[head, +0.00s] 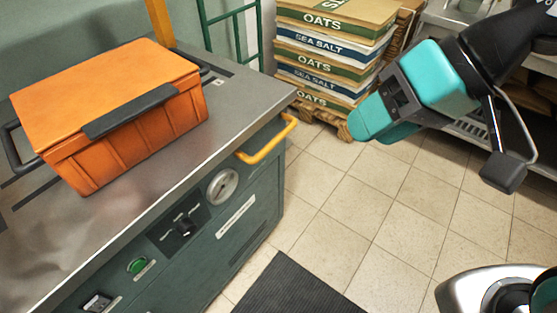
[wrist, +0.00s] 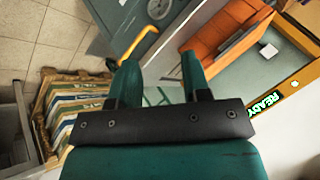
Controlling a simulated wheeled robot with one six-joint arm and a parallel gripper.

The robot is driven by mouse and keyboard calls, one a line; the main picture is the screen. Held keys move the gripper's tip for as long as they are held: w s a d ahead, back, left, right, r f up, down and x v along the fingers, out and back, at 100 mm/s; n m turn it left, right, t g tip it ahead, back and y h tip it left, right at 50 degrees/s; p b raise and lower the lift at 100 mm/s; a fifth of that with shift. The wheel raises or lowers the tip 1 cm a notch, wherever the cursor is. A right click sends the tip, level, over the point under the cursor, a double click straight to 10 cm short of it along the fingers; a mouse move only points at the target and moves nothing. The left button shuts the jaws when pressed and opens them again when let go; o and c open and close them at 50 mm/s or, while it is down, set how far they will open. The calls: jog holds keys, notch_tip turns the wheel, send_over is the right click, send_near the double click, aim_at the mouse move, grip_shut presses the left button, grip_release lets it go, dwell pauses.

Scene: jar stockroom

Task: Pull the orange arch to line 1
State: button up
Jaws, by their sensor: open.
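The orange arch shows only in part. In the head view an orange upright (head: 160,22) stands at the far edge of the steel bench, behind the orange crate. In the wrist view an orange beam (wrist: 290,87) carries a lit READY display (wrist: 264,104) and runs past the crate at the right. My gripper (head: 382,128) is open and empty, over the floor right of the bench, well apart from the arch. Its two teal fingers are spread in the wrist view (wrist: 158,80). I cannot make out a line marked 1; a small white tag (head: 218,83) lies by a dark slot in the bench top.
The orange lidded crate (head: 105,95) sits on the bench top (head: 125,215). A yellow handle (head: 268,142) juts from the bench's front corner. Stacked oats and salt sacks (head: 330,50) stand on a pallet behind. A dark mat (head: 295,290) lies in front; the tiled floor is clear.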

jog(key=w+a+f+m+t+y+b, duration=0.1)
jog(key=w+f+m+t+y+b, duration=0.35)
jog(key=f+b, duration=0.95)
jog(key=m+t+b, duration=0.4)
jog(key=m+b, duration=0.3)
jog(key=b, duration=0.4)
send_near(278, 142)
jog(key=shift+y, duration=0.35)
jog(key=p+x, duration=0.9)
jog(key=x, duration=0.1)
jog(key=shift+d+f+p, duration=0.1)
jog(key=shift+d+p, duration=0.05)
jog(key=shift+p, duration=0.15)
jog(key=shift+w+a+f, duration=0.25)
jog(key=shift+w+a, duration=0.05)
jog(key=shift+a, duration=0.05)
grip_shut()
jog(key=shift+d, duration=0.1)
